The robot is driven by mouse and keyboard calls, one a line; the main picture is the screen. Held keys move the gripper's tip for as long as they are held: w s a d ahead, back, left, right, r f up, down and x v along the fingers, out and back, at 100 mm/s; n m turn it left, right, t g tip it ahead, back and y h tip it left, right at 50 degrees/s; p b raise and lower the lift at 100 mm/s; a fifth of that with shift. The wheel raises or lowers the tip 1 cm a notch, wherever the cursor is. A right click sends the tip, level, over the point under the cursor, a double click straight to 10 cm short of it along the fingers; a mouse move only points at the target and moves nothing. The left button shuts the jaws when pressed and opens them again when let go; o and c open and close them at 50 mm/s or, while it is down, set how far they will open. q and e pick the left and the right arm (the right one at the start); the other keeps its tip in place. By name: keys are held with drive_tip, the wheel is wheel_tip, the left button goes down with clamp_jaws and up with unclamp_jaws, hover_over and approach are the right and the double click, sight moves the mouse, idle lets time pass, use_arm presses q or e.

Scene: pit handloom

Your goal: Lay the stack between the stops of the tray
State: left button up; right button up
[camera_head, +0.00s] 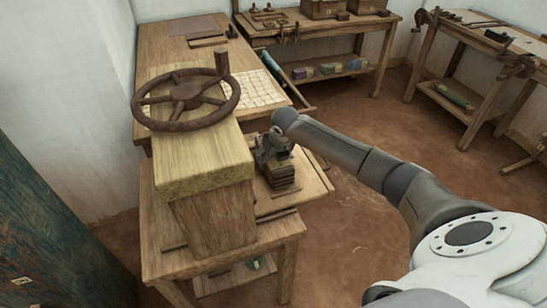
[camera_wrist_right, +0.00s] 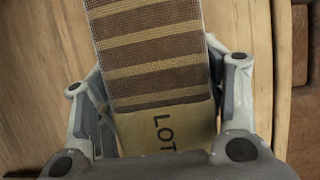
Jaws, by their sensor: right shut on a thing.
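The stack (camera_head: 283,181) is a small block of brown and tan layers, in the head view just below my right gripper (camera_head: 275,158). In the right wrist view the stack (camera_wrist_right: 155,50) shows brown and tan stripes and a tan band lettered "LOT". My right gripper is shut on it, one finger along each side. Under and beside it is a flat light wooden surface (camera_head: 311,183), apparently the tray. A dark strip (camera_head: 276,215) lies along its near side, perhaps a stop. I cannot tell whether the stack touches the surface. My left gripper is out of view.
A thick wooden block (camera_head: 205,160) with a dark handwheel (camera_head: 186,98) above it stands close left of the gripper. A bench (camera_head: 170,45) with a pale gridded sheet (camera_head: 250,90) is behind. Other benches stand farther back. The brown floor (camera_head: 365,150) on the right is open.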

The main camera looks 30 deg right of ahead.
drive_tip(key=shift+w+f, duration=0.1)
drive_tip(key=shift+f, duration=0.15)
drive_tip(key=shift+f, duration=0.1)
drive_tip(key=o, duration=1.1)
drive_tip(key=v, duration=1.2)
drive_tip(key=shift+b, duration=0.4)
